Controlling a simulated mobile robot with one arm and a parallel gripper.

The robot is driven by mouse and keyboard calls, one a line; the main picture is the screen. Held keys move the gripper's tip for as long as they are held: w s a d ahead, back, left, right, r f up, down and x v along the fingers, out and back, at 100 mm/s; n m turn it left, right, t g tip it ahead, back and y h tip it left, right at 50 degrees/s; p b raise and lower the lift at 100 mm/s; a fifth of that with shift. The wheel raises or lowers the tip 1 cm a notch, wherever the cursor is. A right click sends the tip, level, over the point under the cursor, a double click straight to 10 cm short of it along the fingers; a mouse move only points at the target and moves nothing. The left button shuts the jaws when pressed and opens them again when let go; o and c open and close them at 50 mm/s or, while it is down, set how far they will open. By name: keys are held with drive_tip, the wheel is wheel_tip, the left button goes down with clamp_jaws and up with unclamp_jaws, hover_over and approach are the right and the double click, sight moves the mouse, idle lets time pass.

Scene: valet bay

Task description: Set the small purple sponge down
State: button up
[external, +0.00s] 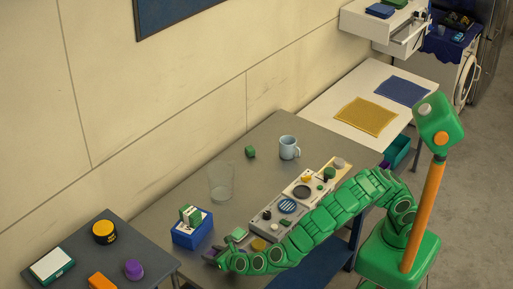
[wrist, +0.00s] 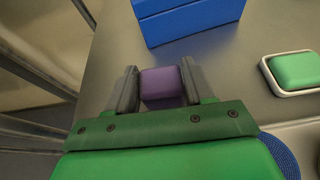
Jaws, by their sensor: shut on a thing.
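The small purple sponge (wrist: 161,84) is between the two fingers of my gripper (wrist: 159,88) in the wrist view, gripped on its left and right sides. The grey table top (wrist: 110,40) lies beneath and beyond it; I cannot tell whether the sponge touches it. In the external view, my gripper (external: 212,256) is low near the table's front left edge, just in front of the blue box (external: 190,238). There the sponge is mostly hidden and only a small dark purple patch shows by the fingers.
A green soap in a white dish (wrist: 268,68) is to the right. A side table at left holds a black-yellow tin (external: 104,232) and a purple cylinder (external: 133,270). Table around the glass is bare.

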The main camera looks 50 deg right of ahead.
drive_tip(key=o, duration=1)
drive_tip(key=shift+r, duration=0.2)
drive_tip(key=v, duration=1.2)
drive_tip(key=shift+d, duration=0.1)
